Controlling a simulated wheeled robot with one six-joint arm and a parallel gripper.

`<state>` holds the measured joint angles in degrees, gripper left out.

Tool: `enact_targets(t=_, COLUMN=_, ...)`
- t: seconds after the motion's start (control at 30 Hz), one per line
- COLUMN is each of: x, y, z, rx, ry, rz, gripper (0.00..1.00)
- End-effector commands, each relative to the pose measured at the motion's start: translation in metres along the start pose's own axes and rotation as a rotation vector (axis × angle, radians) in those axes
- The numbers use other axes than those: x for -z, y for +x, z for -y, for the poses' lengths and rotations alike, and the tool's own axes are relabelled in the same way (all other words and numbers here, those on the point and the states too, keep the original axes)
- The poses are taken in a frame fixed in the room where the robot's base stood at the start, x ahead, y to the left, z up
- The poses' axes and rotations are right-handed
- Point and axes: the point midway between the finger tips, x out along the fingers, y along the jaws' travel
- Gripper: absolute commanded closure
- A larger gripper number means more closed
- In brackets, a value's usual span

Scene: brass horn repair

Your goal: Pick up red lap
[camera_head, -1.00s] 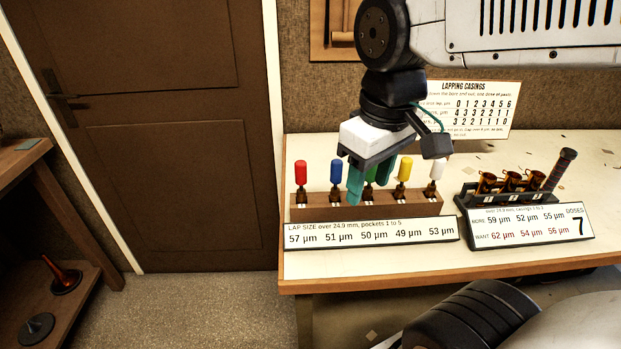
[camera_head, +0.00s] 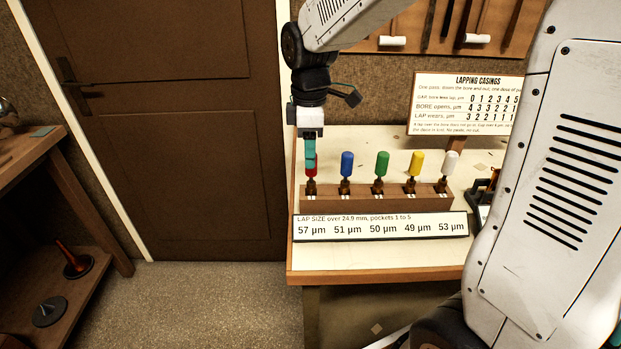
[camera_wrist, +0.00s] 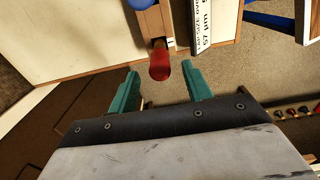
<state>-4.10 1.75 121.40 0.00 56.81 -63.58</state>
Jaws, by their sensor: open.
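The red lap (camera_head: 311,172) stands upright in the leftmost pocket of the wooden rack (camera_head: 430,204), above the 57 µm label. In the head view my gripper (camera_head: 310,152) is at the red lap, its teal fingers covering part of the red handle. In the wrist view the open teal fingers of my gripper (camera_wrist: 160,88) lie apart, and the red handle (camera_wrist: 160,66) shows just beyond the tips, roughly between them. No contact shows there.
Blue (camera_head: 347,163), green (camera_head: 382,163), yellow (camera_head: 416,163) and white (camera_head: 450,163) laps fill the other pockets. A size label (camera_head: 380,229) stands before the rack. A dark casing holder (camera_head: 484,190) is partly hidden by my arm. A chart (camera_head: 470,104) stands behind.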

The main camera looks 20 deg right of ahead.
Motion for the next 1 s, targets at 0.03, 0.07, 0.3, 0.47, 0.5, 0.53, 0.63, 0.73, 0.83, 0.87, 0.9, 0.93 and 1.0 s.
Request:
enact_targets(t=0.03, x=-0.001, y=0.008, z=0.001, rx=0.004, ry=0.001, rz=0.002, gripper=0.51)
enact_targets(t=0.07, x=-0.002, y=0.013, z=0.001, rx=0.004, ry=0.001, rz=0.002, gripper=0.51)
enact_targets(t=0.3, x=-0.003, y=0.042, z=0.0, rx=0.002, ry=0.002, rz=0.001, gripper=0.51)
enact_targets(t=0.47, x=-0.003, y=0.044, z=0.0, rx=0.0, ry=0.003, rz=0.0, gripper=0.51)
enact_targets(t=0.5, x=-0.004, y=0.044, z=0.0, rx=0.0, ry=0.003, rz=0.0, gripper=0.51)
enact_targets(t=0.53, x=-0.004, y=0.044, z=0.0, rx=0.0, ry=0.003, rz=0.0, gripper=0.51)
enact_targets(t=0.63, x=-0.004, y=0.044, z=0.0, rx=0.0, ry=0.003, rz=0.0, gripper=0.67)
enact_targets(t=0.73, x=-0.004, y=0.044, z=0.0, rx=0.0, ry=0.003, rz=0.0, gripper=0.95)
enact_targets(t=0.83, x=-0.004, y=0.044, z=0.0, rx=0.0, ry=0.003, rz=0.0, gripper=1.0)
enact_targets(t=0.87, x=-0.004, y=0.044, z=0.0, rx=0.0, ry=0.003, rz=0.0, gripper=1.0)
enact_targets(t=0.9, x=-0.004, y=0.044, z=0.0, rx=0.0, ry=0.003, rz=0.0, gripper=1.0)
enact_targets(t=0.93, x=-0.004, y=0.044, z=0.0, rx=0.0, ry=0.003, rz=0.0, gripper=1.0)
enact_targets(t=1.0, x=-0.003, y=0.043, z=0.0, rx=-0.001, ry=0.003, rz=0.0, gripper=1.0)
